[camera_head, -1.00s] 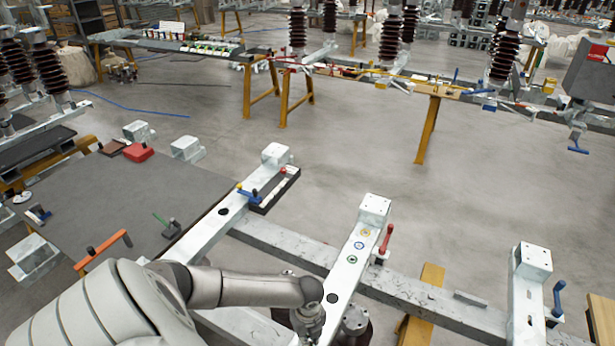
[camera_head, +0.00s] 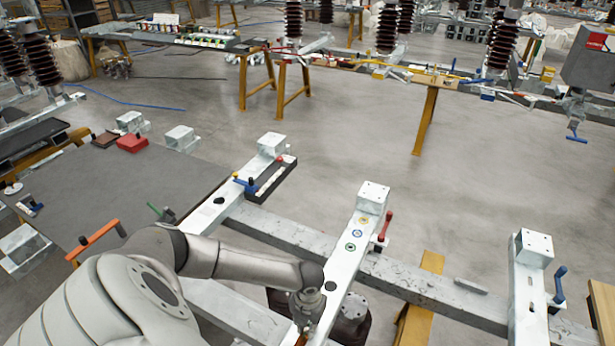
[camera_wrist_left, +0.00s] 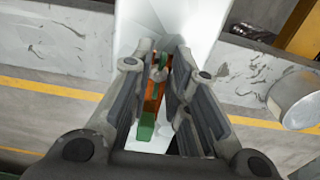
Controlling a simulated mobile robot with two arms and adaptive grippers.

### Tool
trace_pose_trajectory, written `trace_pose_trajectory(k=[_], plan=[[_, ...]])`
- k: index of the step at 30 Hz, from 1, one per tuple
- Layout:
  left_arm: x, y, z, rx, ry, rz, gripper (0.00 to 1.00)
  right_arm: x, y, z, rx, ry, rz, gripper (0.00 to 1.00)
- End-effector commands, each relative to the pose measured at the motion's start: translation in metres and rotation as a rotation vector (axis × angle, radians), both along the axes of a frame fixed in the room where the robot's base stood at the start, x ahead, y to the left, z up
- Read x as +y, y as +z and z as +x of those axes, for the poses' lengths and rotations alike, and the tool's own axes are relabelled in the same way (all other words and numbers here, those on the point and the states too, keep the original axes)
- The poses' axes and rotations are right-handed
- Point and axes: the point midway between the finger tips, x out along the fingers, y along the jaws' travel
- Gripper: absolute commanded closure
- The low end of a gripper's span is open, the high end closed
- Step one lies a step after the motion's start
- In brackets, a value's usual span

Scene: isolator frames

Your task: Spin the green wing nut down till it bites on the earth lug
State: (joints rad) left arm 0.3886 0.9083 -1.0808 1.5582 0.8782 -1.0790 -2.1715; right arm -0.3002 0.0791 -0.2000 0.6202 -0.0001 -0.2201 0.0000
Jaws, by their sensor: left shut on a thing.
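My left gripper (camera_head: 304,318) reaches down beside the white beam at the bottom of the head view, where its fingertips are hard to make out. In the left wrist view its two dark fingers (camera_wrist_left: 163,75) close around the small green wing nut (camera_wrist_left: 162,62), which sits on a pale stud at the white surface. The copper-coloured earth lug (camera_wrist_left: 153,92) lies below the nut, with a green piece (camera_wrist_left: 147,126) at its near end. The fingers hide part of the lug. Whether the nut touches the lug cannot be told. My right gripper is out of view.
A white beam (camera_head: 345,267) carries several coloured rings, with a red-handled clamp (camera_head: 383,226) at its side. A grey cross beam (camera_head: 425,284) runs beneath it. A dark table (camera_head: 95,205) with an orange-handled tool (camera_head: 93,237) stands at the left.

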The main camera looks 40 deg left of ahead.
Motion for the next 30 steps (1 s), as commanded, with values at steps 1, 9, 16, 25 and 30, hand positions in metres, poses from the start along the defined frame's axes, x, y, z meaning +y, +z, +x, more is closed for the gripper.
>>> trace_pose_trajectory(k=[1,9,16,25,30], plan=[[0.001,0.001,0.003,-0.006,-0.045,0.002,1.00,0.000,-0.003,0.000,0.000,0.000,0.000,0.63],[-0.001,0.001,0.003,-0.006,-0.301,0.002,1.00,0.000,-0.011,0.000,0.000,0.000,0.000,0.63],[-0.002,0.001,0.003,-0.006,-0.520,0.003,1.00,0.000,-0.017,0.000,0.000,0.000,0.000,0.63],[-0.003,0.001,0.004,-0.008,-0.773,0.004,1.00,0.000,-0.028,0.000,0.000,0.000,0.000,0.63],[-0.003,0.001,0.004,-0.008,-0.859,0.005,1.00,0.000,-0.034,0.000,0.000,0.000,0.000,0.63]])
